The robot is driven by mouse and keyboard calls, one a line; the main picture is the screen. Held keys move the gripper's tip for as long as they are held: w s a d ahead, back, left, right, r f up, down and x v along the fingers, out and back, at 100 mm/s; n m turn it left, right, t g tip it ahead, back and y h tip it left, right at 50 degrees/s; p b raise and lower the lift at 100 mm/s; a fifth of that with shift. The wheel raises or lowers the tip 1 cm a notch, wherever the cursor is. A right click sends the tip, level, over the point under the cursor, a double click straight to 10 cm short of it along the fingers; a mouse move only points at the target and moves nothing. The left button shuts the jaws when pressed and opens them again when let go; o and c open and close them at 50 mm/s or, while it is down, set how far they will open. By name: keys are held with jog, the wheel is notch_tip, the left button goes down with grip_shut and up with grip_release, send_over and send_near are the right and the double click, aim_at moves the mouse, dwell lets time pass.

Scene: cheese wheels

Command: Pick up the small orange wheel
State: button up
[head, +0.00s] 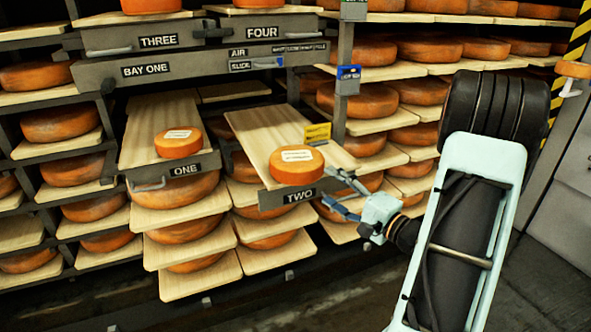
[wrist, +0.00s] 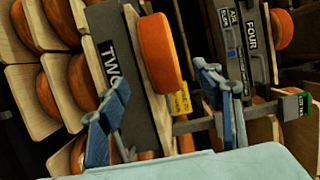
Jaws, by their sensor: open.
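A small orange wheel with a white label (head: 297,165) lies on the front end of the pulled-out wooden shelf marked TWO (head: 262,135). It also shows in the wrist view (wrist: 160,60), turned on its side by the camera's tilt. Another small orange wheel with a white label (head: 178,144) lies on the shelf marked ONE (head: 150,122). My gripper (head: 338,193) is open, just right of the wheel on shelf TWO, its blue fingers pointing toward the rack. In the wrist view my gripper (wrist: 165,110) has its fingers spread wide with nothing held; the wheel is beyond them.
A yellow tag (head: 317,132) stands by shelf TWO, near a grey upright post (head: 345,105) with a blue tag. Large wheels fill the racks behind and below. Drawers THREE (head: 158,40) and FOUR (head: 262,32) are above. The floor in front is open.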

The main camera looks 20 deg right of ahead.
aim_at(316, 174)
jog(key=x, duration=0.2)
jog(key=b+x, duration=0.1)
jog(key=x, duration=0.2)
jog(key=b+x, duration=0.1)
jog(key=x, duration=0.1)
jog(key=shift+w+d, duration=0.25)
jog(key=shift+w, duration=0.15)
jog(key=shift+r, duration=0.1)
grip_shut()
jog(key=shift+r, duration=0.2)
